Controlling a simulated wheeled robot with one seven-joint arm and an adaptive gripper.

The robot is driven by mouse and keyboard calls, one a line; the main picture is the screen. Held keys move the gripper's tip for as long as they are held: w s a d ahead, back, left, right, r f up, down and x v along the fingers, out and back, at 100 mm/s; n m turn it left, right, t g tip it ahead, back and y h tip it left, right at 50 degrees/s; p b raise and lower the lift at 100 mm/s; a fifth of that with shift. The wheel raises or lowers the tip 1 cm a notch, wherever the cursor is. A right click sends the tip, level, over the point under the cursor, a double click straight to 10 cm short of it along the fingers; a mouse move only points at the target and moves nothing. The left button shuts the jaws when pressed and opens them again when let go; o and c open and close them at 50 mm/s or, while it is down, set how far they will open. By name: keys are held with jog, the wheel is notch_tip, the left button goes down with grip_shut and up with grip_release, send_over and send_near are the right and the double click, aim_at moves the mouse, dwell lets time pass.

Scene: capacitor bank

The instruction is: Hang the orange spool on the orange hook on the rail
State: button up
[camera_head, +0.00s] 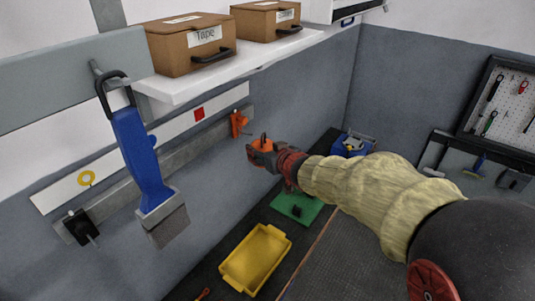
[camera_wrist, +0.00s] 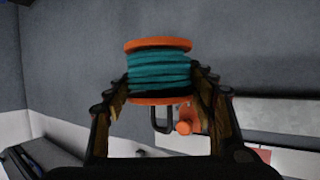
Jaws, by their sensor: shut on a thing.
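The orange spool (camera_wrist: 158,70) has orange flanges and teal winding. It sits between the two fingers of my gripper (camera_wrist: 160,88), which is shut on it. A black loop (camera_wrist: 161,118) stands out from the spool. In the head view my gripper (camera_head: 266,153) holds the spool (camera_head: 262,147) in front of the wall, with its loop upward. The orange hook (camera_head: 239,123) is on the grey rail (camera_head: 190,151), to the left of and slightly above the spool. The hook also shows in the wrist view (camera_wrist: 191,121), beyond the spool. The spool and hook appear apart.
A blue-handled scraper (camera_head: 138,150) hangs at the left, near a black hook (camera_head: 81,227). A white shelf (camera_head: 185,85) with brown boxes (camera_head: 186,45) juts out above the rail. A yellow tray (camera_head: 255,259) and green mat (camera_head: 297,207) lie below.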

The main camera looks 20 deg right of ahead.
jog(key=w+a+f+b, duration=0.1)
jog(key=w+a+b, duration=0.3)
jog(key=w+b, duration=0.1)
jog(key=shift+w+f, duration=0.2)
jog(key=shift+w, duration=0.2)
dwell(0.6)
jog(key=shift+a, duration=0.1)
dwell(0.6)
jog(key=o, duration=1.4)
jog(key=shift+s, duration=0.15)
